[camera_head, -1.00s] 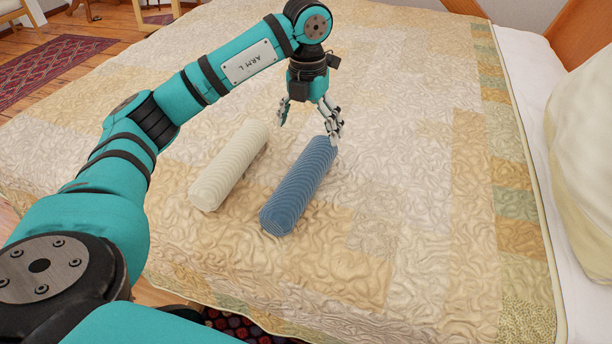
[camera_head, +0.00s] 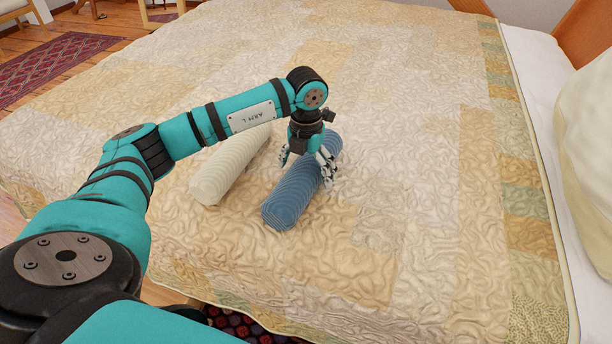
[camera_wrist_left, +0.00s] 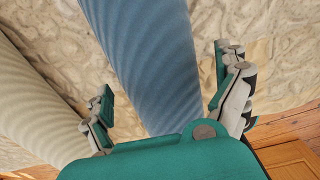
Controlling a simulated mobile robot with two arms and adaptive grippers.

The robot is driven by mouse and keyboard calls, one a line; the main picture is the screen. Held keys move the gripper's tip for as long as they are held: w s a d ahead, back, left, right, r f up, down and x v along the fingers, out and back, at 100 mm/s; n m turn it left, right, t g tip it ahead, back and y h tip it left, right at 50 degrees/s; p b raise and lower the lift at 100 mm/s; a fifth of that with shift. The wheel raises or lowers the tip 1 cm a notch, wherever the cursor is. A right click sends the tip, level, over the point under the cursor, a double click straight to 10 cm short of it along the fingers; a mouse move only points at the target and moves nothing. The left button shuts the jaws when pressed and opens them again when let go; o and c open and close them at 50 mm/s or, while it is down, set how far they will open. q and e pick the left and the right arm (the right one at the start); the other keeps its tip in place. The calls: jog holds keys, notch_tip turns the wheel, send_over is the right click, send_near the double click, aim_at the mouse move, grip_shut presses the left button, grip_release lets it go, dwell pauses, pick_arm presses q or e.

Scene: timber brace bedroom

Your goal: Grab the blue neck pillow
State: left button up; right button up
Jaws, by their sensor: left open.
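The blue neck pillow (camera_head: 291,196) is a ribbed blue roll lying on the bed, slanting from lower left to upper right. My left gripper (camera_head: 306,167) is open and low over its middle, with a finger on each side of the roll in the head view. In the left wrist view the blue pillow (camera_wrist_left: 153,60) runs between the two spread fingers of the gripper (camera_wrist_left: 165,95), with gaps showing near the fingertips. The gripper and wrist hide part of the pillow's upper half. My right gripper is not in view.
A cream ribbed roll (camera_head: 228,168) lies close to the left of the blue one, and also shows in the left wrist view (camera_wrist_left: 32,105). The quilted bed (camera_head: 430,200) is clear to the right. A white pillow (camera_head: 588,150) is at the right edge.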

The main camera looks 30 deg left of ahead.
pick_arm(q)
notch_tip(320, 180, down, 2)
jog(key=shift+f, duration=0.15)
jog(key=c, duration=1.5)
